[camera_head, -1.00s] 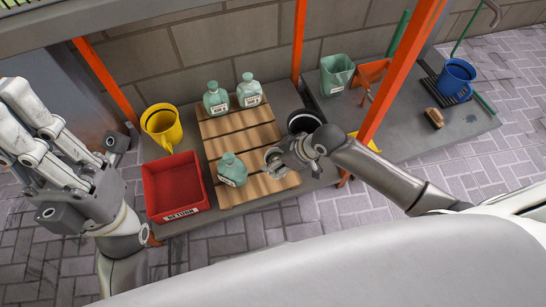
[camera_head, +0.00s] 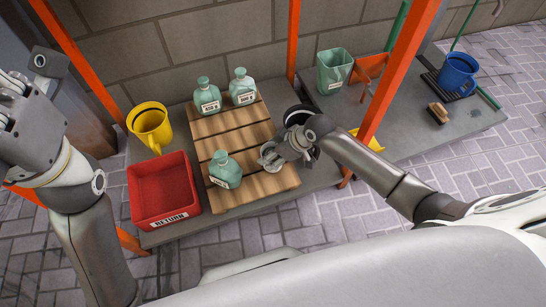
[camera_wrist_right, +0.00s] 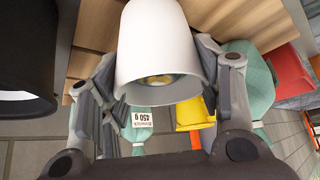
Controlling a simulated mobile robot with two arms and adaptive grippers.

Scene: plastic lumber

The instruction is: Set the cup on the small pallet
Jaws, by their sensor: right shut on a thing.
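The small wooden pallet (camera_head: 237,122) lies on the grey bench and also shows in the wrist view (camera_wrist_right: 97,25). Three green bottles stand on it: two at the back (camera_head: 208,97) (camera_head: 242,88) and one at the front (camera_head: 225,170). My right gripper (camera_head: 274,155) is at the pallet's right edge, shut on a white cup (camera_wrist_right: 155,45), whose sides lie between the fingers in the wrist view. In the head view the cup is mostly hidden by the gripper; I cannot tell whether it touches the pallet. My left gripper (camera_head: 20,115) is at the left edge, its fingertips cut off.
A black cup (camera_wrist_right: 25,50) stands right of the pallet, close to my right gripper. A red RETURN bin (camera_head: 165,215) and a yellow jug (camera_head: 150,122) are left of the pallet. Orange posts frame the bench. A green container (camera_head: 334,70) and blue bucket (camera_head: 458,73) stand right.

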